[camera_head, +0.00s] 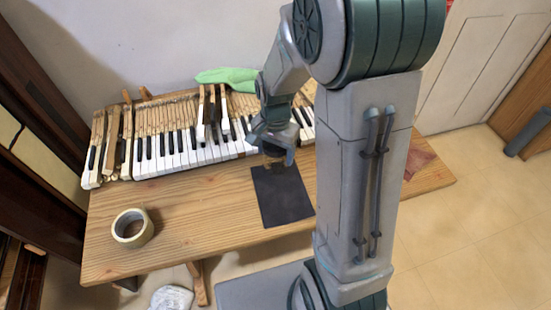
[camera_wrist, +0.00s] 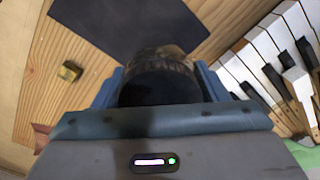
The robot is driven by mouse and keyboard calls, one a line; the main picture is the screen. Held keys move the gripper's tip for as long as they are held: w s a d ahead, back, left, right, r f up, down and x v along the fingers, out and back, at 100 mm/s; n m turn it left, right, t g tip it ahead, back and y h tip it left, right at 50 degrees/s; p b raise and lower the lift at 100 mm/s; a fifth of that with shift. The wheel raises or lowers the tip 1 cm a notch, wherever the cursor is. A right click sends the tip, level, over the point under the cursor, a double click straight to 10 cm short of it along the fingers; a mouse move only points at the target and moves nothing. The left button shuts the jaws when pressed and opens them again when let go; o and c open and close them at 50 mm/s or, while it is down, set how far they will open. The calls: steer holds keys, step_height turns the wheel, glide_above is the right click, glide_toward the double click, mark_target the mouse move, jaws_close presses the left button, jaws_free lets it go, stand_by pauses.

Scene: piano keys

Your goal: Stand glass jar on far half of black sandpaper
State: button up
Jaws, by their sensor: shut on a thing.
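The black sandpaper (camera_head: 285,200) lies flat on the wooden table, in front of the piano keys. In the wrist view the sandpaper (camera_wrist: 120,18) is at the top. My gripper (camera_head: 274,148) is at the sandpaper's far edge, pointing down. It is shut on the glass jar (camera_head: 272,159), which is mostly hidden by the fingers in the head view. In the wrist view the jar (camera_wrist: 160,57) shows a dark round top between the fingers and overlaps the sandpaper's near-picture edge. I cannot tell whether the jar's base touches anything.
A row of piano keys (camera_head: 175,148) runs behind the sandpaper, close to my gripper. A green cloth (camera_head: 228,77) lies at the back. A small brass piece (camera_wrist: 70,71) and a reddish sheet (camera_head: 418,155) are also on the table.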

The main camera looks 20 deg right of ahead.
mark_target(275, 161)
steer(key=shift+f, duration=2)
steer(key=shift+f, duration=0.25)
steer(key=o, duration=1.3)
steer(key=shift+c, duration=0.2)
steer(key=shift+r, duration=0.1)
